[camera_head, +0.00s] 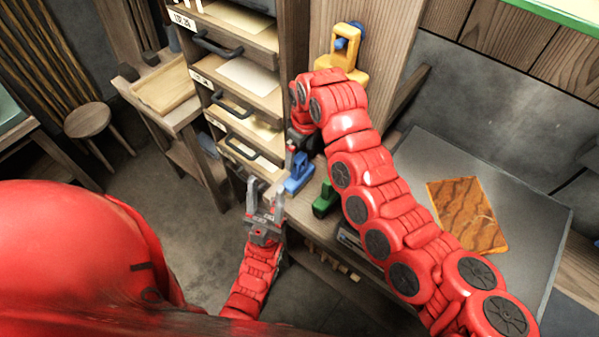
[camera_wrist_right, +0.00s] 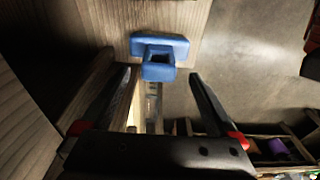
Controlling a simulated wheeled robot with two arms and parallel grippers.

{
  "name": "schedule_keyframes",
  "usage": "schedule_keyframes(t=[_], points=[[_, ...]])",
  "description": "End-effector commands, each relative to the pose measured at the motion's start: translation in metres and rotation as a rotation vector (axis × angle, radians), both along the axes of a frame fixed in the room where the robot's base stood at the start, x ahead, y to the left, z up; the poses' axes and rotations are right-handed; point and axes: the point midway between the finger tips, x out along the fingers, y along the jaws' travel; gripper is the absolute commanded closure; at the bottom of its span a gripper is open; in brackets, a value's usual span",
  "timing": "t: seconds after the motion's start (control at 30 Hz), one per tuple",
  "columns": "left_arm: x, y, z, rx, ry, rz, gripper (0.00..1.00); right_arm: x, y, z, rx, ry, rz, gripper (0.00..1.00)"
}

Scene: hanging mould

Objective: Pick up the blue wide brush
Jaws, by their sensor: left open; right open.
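A blue brush-like tool (camera_head: 299,176) is at the edge of the wooden bench beside the drawer cabinet. In the right wrist view the blue tool (camera_wrist_right: 160,47) shows a wide bar and a narrower block. My right gripper (camera_wrist_right: 165,75) is open, and the narrower block lies between and just past its fingertips. I cannot tell if they touch it. In the head view my right gripper (camera_head: 297,150) is partly hidden by its own arm, just above the blue tool. My left gripper (camera_head: 265,192) is open and empty, lower left of the blue tool, in front of the drawers.
A green piece (camera_head: 325,200) stands right of the blue tool. A yellow piece with blue (camera_head: 342,58) is behind my right arm. Drawers (camera_head: 238,85) with dark handles stand left. A grey worktop (camera_head: 530,215) bears a brown patterned sheet (camera_head: 467,213). Floor is open lower left.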

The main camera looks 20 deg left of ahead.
Motion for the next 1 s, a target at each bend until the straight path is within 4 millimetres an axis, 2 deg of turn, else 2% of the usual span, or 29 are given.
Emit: schedule_keyframes(t=[0.03, 0.33, 0.6, 0.8, 1.0], points=[[0.000, 0.000, 0.007, 0.000, 0.000, 0.000, 0.50, -0.001, 0.000, -0.007, -0.003, 0.005, 0.001, 0.05], [0.000, 0.000, 0.016, 0.000, 0.000, 0.000, 0.50, 0.002, 0.005, -0.037, -0.003, -0.001, 0.002, 0.05], [0.000, 0.000, 0.024, 0.000, 0.000, 0.000, 0.50, 0.003, 0.008, -0.074, -0.002, 0.000, 0.002, 0.05], [0.000, 0.000, 0.023, 0.000, 0.000, 0.000, 0.50, 0.003, 0.009, -0.076, 0.000, -0.001, 0.001, 0.05], [0.000, 0.000, 0.023, 0.000, 0.000, 0.000, 0.50, 0.003, 0.009, -0.076, 0.000, -0.001, 0.001, 0.41]])
